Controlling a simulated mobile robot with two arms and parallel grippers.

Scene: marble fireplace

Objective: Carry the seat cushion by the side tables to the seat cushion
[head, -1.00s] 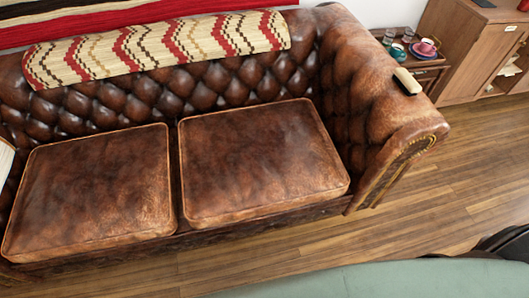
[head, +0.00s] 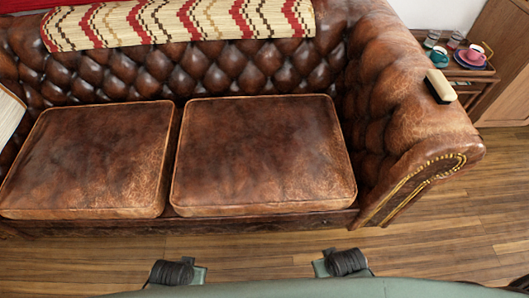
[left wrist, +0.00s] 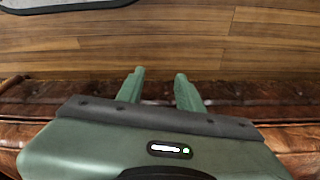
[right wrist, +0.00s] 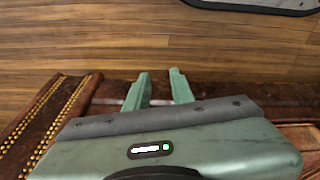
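Two brown leather seat cushions with piped edges lie flat side by side on the sofa. The right seat cushion (head: 263,155) is the one nearer the side table (head: 465,68); the left seat cushion (head: 90,160) is beside it across a narrow gap. My grippers are out of the head view. In the left wrist view my left gripper (left wrist: 159,76) has its fingers apart and empty, over the sofa's front edge. In the right wrist view my right gripper (right wrist: 160,74) also has fingers apart and empty, near the sofa's studded arm front.
The tufted leather sofa's right arm (head: 405,110) carries a small cream-topped block (head: 441,86). Cups (head: 475,53) stand on the side table. A zigzag-patterned throw (head: 180,22) hangs over the backrest. Wooden floor (head: 430,235) is clear in front and right of the sofa.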

